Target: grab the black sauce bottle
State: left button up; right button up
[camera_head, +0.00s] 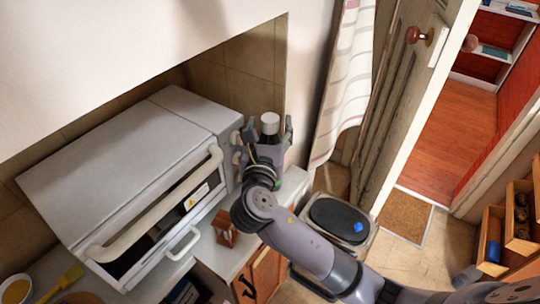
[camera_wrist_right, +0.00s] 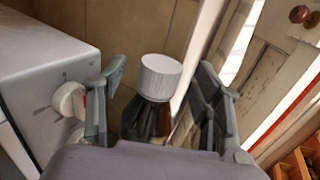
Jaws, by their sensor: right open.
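The black sauce bottle (camera_wrist_right: 145,118) with a white ribbed cap stands between the open fingers of my right gripper (camera_wrist_right: 160,108) in the right wrist view. In the head view its white cap (camera_head: 270,122) shows between the fingertips of the right gripper (camera_head: 268,132), on the counter to the right of the oven. The gripper's body hides the lower part of the bottle. The fingers look apart from the bottle on both sides. My left gripper is not in view.
A white toaster oven (camera_head: 140,160) with knobs stands close left of the right gripper. A wooden pepper mill or lantern-like item (camera_head: 226,228) stands on the counter in front. A tiled wall is behind; a bin (camera_head: 340,218) stands right, on the floor.

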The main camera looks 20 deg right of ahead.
jog(key=shift+x, duration=1.15)
jog(key=shift+s, duration=0.1)
jog(key=shift+c, duration=0.7)
grip_shut()
